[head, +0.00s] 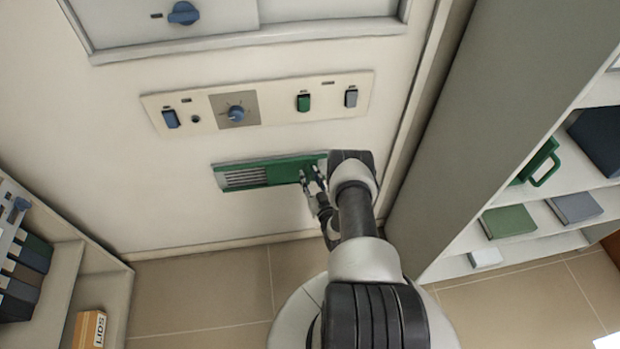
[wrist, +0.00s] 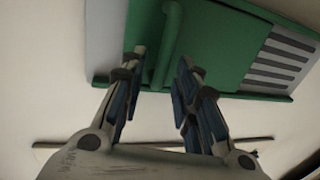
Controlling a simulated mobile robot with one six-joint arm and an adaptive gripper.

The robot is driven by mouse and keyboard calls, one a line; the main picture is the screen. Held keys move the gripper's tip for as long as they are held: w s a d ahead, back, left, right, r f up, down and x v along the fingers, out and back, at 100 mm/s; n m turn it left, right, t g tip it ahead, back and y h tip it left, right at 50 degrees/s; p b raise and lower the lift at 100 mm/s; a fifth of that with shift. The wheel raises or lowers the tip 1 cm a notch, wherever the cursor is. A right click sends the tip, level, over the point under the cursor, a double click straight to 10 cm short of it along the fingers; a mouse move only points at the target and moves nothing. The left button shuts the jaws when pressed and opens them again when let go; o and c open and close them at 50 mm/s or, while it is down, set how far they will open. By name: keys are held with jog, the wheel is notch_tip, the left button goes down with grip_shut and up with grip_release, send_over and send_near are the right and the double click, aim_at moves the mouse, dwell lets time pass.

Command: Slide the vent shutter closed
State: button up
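In the wrist view the shutter (wrist: 215,45) appears the other way round, with the slots (wrist: 280,58) on the right. A raised green handle bar (wrist: 167,45) stands on the shutter. My gripper (wrist: 162,68) is open, with one fingertip on each side of the bar; contact cannot be told. In the head view my gripper (head: 311,174) is at the shutter's right part, and my arm hides its right end.
Above the vent is a control panel (head: 270,103) with a blue knob (head: 237,113) and switches. A shelf unit (head: 480,130) stands close on the right. A low shelf with binders (head: 25,265) and a box (head: 89,329) is at the left. Floor (head: 200,290) between them is clear.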

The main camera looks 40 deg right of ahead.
grip_shut()
dwell(0.4)
